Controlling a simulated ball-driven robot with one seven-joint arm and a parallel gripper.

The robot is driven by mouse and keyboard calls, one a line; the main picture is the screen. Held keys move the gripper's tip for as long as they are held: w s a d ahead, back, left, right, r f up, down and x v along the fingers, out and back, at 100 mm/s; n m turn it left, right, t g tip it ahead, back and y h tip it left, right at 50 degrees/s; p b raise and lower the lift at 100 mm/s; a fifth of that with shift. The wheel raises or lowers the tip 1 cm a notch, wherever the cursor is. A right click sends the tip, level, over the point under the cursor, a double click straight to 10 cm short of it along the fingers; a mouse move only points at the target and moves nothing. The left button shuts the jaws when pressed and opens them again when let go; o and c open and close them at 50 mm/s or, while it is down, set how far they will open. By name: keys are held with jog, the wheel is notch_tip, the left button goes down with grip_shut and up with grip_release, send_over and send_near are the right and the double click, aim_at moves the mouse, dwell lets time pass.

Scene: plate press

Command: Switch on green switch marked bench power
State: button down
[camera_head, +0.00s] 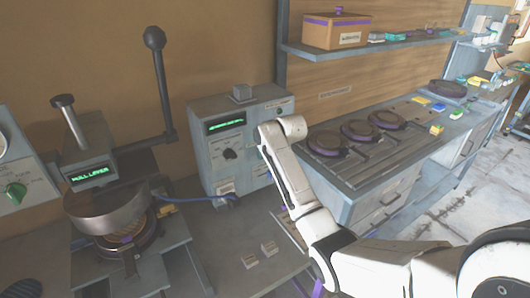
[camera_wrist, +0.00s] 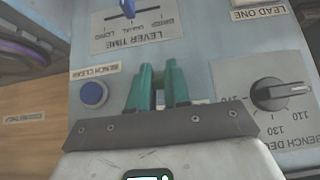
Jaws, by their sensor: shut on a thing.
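In the wrist view my gripper (camera_wrist: 159,82) has its two teal-green fingers against the front of a blue-grey control box (camera_wrist: 205,60). The fingers are close together on a small thing between them, which is at the green switch's likely place. That thing is mostly hidden, and I cannot read a bench power label or tell whether the switch is on or off. In the head view the same control box (camera_head: 206,158) stands on the bench, with a lit green display (camera_head: 225,124). My arm's white end covers its right side, and my fingers are hidden there.
Close to my fingers are a blue button marked bench clear (camera_wrist: 94,94), a black bench knob (camera_wrist: 270,94) and a lever time slider (camera_wrist: 128,10). A press with a tall lever (camera_head: 160,80) stands left. Black round plates (camera_head: 372,130) lie on the right bench.

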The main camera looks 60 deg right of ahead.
jog(key=shift+w+r, duration=0.15)
jog(key=shift+r, duration=0.15)
jog(key=c, duration=1.3)
grip_release()
jog(key=shift+d, duration=0.1)
jog(key=shift+o, duration=1.1)
jog(key=shift+f, duration=0.15)
jog(key=b+v, duration=0.1)
jog(key=v, duration=1)
jog(key=shift+b, duration=0.4)
jog(key=shift+f, duration=0.2)
